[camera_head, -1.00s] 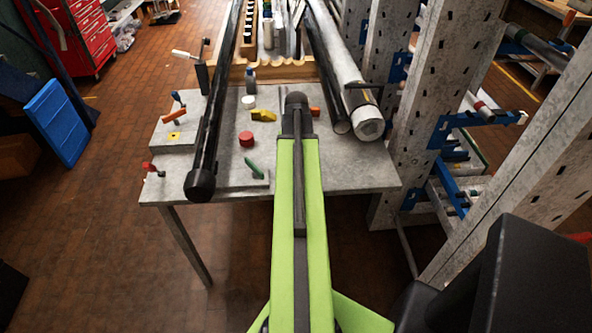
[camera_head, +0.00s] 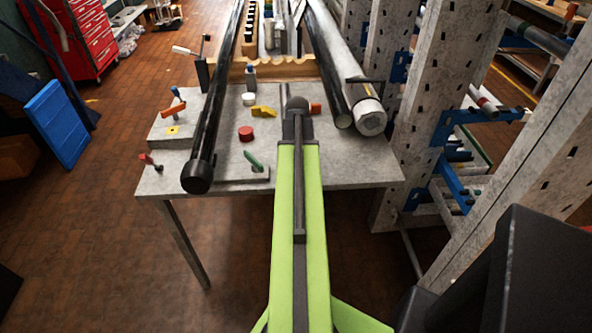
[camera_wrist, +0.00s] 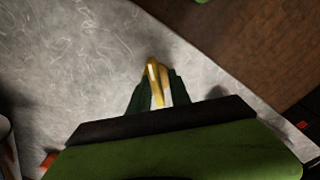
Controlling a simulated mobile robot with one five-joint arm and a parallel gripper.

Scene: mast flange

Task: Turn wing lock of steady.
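No part is marked as the steady, so I cannot tell which handle is its wing lock. In the head view a green winged handle (camera_head: 253,162) stands at the table's front edge. An orange handle (camera_head: 173,109) and a red one (camera_head: 150,161) stand at the left, and a yellow winged piece (camera_head: 263,112) lies farther back. My green arm reaches over the table and hides my gripper there. In the wrist view my gripper (camera_wrist: 156,80) points at the grey surface. Yellow shows between its dark sides; I cannot tell whether this is fingertips or a held part.
A black tube (camera_head: 208,130) lies left of my arm and a pale pipe (camera_head: 343,68) right of it. A red disc (camera_head: 245,133), a white cap (camera_head: 248,99) and an orange block (camera_head: 315,108) are on the table (camera_head: 350,165). A grey rack post (camera_head: 425,120) stands close at the right.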

